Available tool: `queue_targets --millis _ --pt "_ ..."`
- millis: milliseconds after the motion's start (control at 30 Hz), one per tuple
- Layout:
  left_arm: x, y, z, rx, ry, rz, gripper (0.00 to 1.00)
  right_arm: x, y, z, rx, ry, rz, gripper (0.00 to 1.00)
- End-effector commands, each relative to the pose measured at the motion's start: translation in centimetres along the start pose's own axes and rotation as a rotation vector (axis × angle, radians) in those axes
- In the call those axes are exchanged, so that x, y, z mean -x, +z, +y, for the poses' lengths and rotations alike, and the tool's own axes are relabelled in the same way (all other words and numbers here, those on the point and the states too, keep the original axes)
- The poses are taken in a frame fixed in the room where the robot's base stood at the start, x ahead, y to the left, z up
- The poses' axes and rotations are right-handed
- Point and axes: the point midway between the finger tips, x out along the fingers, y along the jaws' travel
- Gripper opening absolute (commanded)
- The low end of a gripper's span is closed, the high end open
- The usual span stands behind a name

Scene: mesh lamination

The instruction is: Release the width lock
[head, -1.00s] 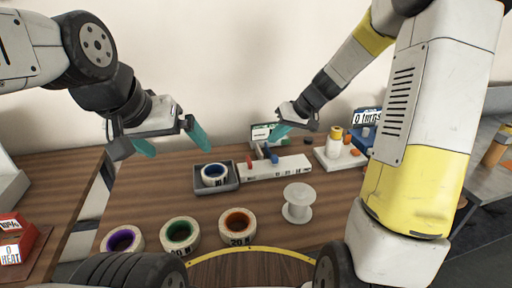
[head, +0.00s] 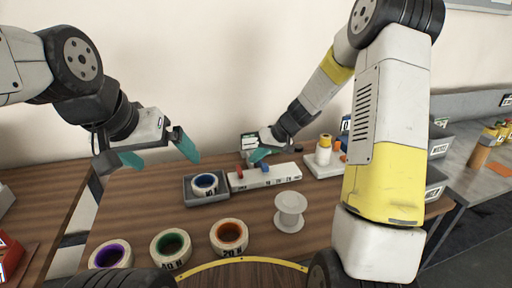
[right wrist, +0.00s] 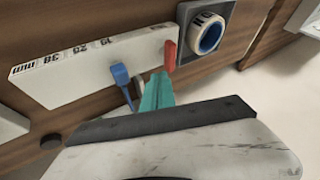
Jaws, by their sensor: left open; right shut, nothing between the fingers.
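A white width gauge block (head: 275,178) with printed mm numbers stands on the table; it also shows in the right wrist view (right wrist: 80,62). A red lever (head: 240,172) is at its left end, and it shows in the wrist view (right wrist: 170,55). A blue lever (head: 265,167) is beside it, also in the wrist view (right wrist: 122,76). My right gripper (head: 259,154) is shut and empty just behind the block. In the wrist view its teal fingertips (right wrist: 158,88) are between the two levers, near the red one; contact cannot be told. My left gripper (head: 160,154) is open and empty above the table.
A grey tray (head: 190,199) with a blue-cored roll (head: 205,184) adjoins the block's left end. Purple, green and orange-cored rolls (head: 229,236) and a white spool (head: 290,212) stand in front. A white stand with a bottle (head: 324,150) is at right.

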Motion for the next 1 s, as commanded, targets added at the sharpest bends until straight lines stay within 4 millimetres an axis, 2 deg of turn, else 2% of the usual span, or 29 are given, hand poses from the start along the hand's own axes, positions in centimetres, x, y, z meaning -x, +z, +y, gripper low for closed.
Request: queue_targets --millis 100,333,800,1000 --pt "0.0 0.0 0.0 0.000 0.000 0.000 1.00 -2.3 0.1 -0.1 0.000 -0.002 -0.003 0.00" --pt "0.0 0.0 0.0 0.000 0.000 0.000 1.00 -4.8 0.0 -0.1 0.000 -0.001 -0.001 0.00" --pt "0.0 0.0 0.0 0.000 0.000 0.000 1.00 -5.2 0.0 0.0 0.002 0.000 0.000 0.00" --pt "0.0 0.0 0.0 0.000 0.000 0.000 1.00 -4.5 0.2 1.0 0.014 -0.008 -0.007 0.00"
